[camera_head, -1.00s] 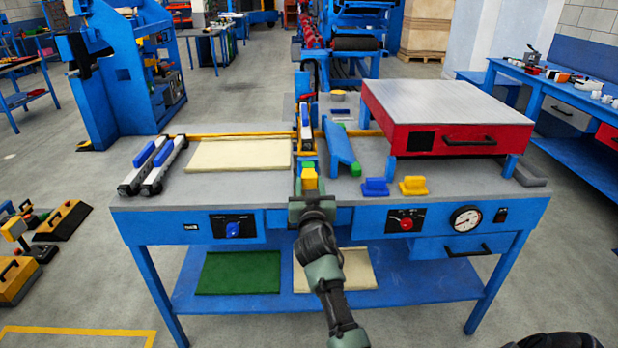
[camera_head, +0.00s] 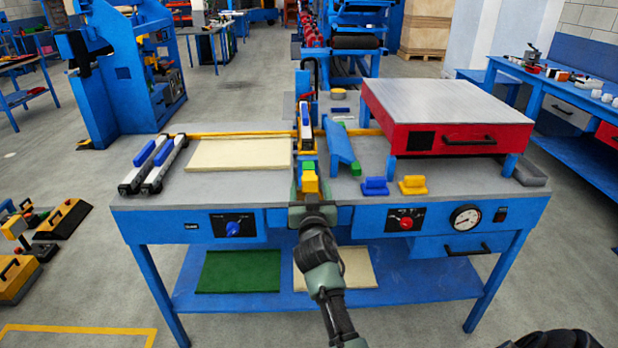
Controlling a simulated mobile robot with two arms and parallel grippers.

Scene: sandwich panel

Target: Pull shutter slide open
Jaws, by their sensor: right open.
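A small yellow block (camera_head: 310,184) with a green piece (camera_head: 308,168) behind it lies at the front middle of the blue bench. My right gripper (camera_head: 310,193) is at the bench's front edge, open, with its fingers on both sides of the yellow block. Whether the fingers touch it cannot be told. A blue sloped bar (camera_head: 339,146) with a green end (camera_head: 356,169) lies just right of it. Which of these is the shutter slide is not clear from the picture. My left gripper is not in view.
A red box with a grey top (camera_head: 442,138) stands at the bench's right. Blue (camera_head: 375,188) and yellow (camera_head: 412,187) handled blocks sit before it. A cream panel (camera_head: 238,155) and two rails with blue grips (camera_head: 152,165) lie at left.

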